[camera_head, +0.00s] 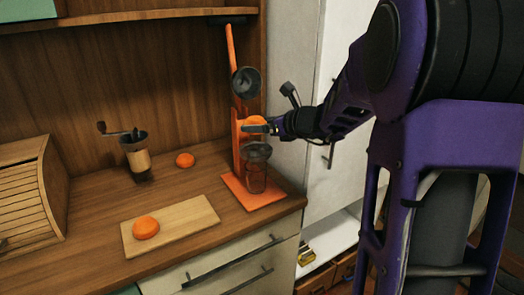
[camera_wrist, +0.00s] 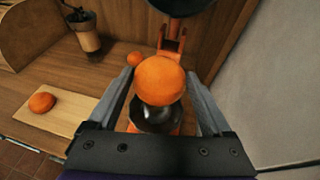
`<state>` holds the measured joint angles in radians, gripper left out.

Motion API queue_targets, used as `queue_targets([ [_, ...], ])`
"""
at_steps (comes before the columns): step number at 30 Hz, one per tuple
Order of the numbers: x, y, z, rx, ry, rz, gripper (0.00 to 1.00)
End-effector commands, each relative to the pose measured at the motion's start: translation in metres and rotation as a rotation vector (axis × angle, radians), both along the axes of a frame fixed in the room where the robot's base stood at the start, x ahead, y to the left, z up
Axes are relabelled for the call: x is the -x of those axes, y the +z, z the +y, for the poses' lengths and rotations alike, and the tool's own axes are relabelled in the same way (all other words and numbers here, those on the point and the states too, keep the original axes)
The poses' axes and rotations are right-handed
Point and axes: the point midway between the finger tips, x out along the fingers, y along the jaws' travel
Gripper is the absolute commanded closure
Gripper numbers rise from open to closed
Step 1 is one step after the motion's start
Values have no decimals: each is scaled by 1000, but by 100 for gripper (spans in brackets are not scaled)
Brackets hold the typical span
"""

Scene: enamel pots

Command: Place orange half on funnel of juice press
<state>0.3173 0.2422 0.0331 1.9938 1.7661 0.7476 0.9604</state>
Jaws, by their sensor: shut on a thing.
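The juice press (camera_head: 240,140) is orange with a dark press cup (camera_head: 245,83) on its raised lever, at the right of the counter. Its dark funnel (camera_head: 257,152) sits above a glass (camera_head: 256,178) on the orange base. My gripper (camera_head: 258,128) is shut on an orange half (camera_wrist: 160,80) and holds it over the funnel, below the press cup. In the wrist view the funnel (camera_wrist: 156,117) shows below the orange half, which covers part of it. Whether the orange half touches the funnel I cannot tell.
A cutting board (camera_head: 190,222) bears another orange piece (camera_head: 146,228). One more orange piece (camera_head: 185,160) lies near the coffee grinder (camera_head: 137,155). A bread box (camera_head: 30,195) stands at left. A white cabinet (camera_head: 325,100) is close at right.

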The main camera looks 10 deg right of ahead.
Motion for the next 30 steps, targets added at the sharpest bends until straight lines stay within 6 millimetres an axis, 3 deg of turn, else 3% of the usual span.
queue_targets([
  [13, 0, -62, 0, -1, 0, 2, 73],
  [27, 0, -71, 0, 0, -1, -1, 73],
  [28, 0, -71, 0, 0, 0, -1, 14],
  [30, 0, -69, 0, 0, 0, -1, 2],
])
